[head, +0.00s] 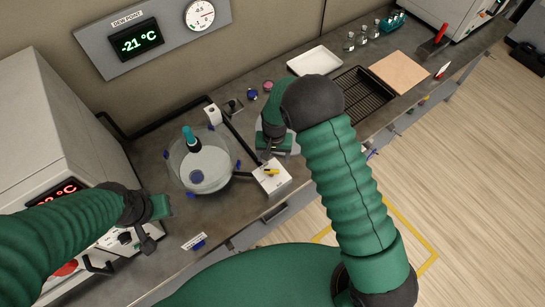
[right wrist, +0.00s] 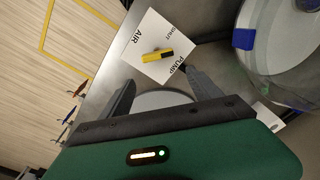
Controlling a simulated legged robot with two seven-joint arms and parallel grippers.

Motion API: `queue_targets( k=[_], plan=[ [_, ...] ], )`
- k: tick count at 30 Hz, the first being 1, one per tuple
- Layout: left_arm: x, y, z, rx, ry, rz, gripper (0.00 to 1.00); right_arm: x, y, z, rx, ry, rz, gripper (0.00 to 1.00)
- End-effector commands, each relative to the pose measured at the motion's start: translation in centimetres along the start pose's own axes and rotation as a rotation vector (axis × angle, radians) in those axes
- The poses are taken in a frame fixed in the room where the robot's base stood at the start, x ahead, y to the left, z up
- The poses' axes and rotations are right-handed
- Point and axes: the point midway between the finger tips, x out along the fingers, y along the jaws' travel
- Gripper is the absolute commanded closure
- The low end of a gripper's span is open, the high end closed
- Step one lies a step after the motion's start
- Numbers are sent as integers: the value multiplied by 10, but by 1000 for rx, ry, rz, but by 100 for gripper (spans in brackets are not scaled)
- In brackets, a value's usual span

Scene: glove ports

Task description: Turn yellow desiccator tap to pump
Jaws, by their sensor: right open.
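The yellow desiccator tap (head: 271,171) sits on a white block (head: 275,185) beside the glass desiccator (head: 188,160).
A dew point panel (head: 150,42) reading -21 °C hangs on the wall. A white tray (head: 314,60), a black rack (head: 357,90) and a tan board (head: 398,71) lie on the bench to the right. A grey box-shaped device (head: 50,130) stands at left.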

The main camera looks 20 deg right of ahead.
Motion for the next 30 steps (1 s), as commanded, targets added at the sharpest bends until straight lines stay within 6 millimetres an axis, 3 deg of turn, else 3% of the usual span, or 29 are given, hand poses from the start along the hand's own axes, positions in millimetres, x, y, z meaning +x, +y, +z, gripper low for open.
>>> queue_targets(
  k=[30],
  plan=[
    [-67,0,-16,0,0,0,53,-91,-5,-4,-3,2,-3,27]
  ],
)
